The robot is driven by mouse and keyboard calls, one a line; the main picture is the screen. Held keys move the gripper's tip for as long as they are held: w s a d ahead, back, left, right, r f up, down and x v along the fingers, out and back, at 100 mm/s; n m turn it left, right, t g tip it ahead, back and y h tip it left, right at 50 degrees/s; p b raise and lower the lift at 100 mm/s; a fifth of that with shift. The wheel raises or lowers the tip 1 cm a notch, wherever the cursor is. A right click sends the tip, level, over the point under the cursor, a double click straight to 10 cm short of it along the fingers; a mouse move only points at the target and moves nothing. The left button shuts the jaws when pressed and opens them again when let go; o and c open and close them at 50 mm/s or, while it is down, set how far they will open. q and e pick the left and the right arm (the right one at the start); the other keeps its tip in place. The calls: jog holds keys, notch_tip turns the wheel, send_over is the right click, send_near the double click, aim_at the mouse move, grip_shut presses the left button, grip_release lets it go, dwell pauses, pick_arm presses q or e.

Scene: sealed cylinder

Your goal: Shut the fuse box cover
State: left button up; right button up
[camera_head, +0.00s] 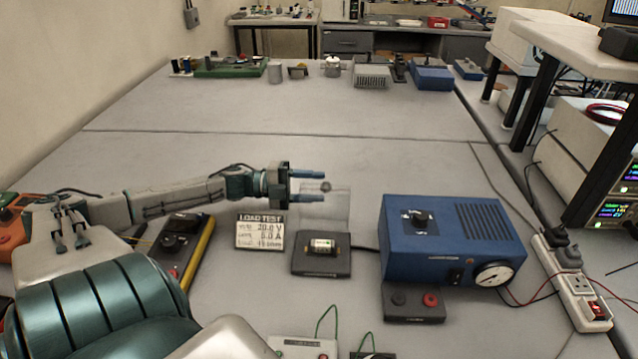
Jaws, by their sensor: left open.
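The fuse box (321,266) is a small dark base on the table with a light cylindrical fuse (322,246) lying in it. Its clear cover (333,212) stands raised at the back edge, with a small dark knob near its top. My left gripper (322,188) comes in from the left and is open. Its two blue fingers point right, level with the top of the cover, and the lower finger is close to the knob. I cannot tell if they touch. My right gripper is not in view.
A blue power unit (440,240) with a dial and gauge stands right of the fuse box. A LOAD TEST sign (261,231) and a yellow-edged meter (183,250) are on the left. A power strip (571,275) lies at the right edge.

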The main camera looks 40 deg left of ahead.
pick_arm(q)
jog(key=shift+w+d, duration=0.25)
jog(key=shift+d, duration=0.1)
jog(key=shift+w+d+r, duration=0.1)
jog(key=shift+w+d, duration=0.15)
jog(key=shift+d, duration=0.1)
grip_shut()
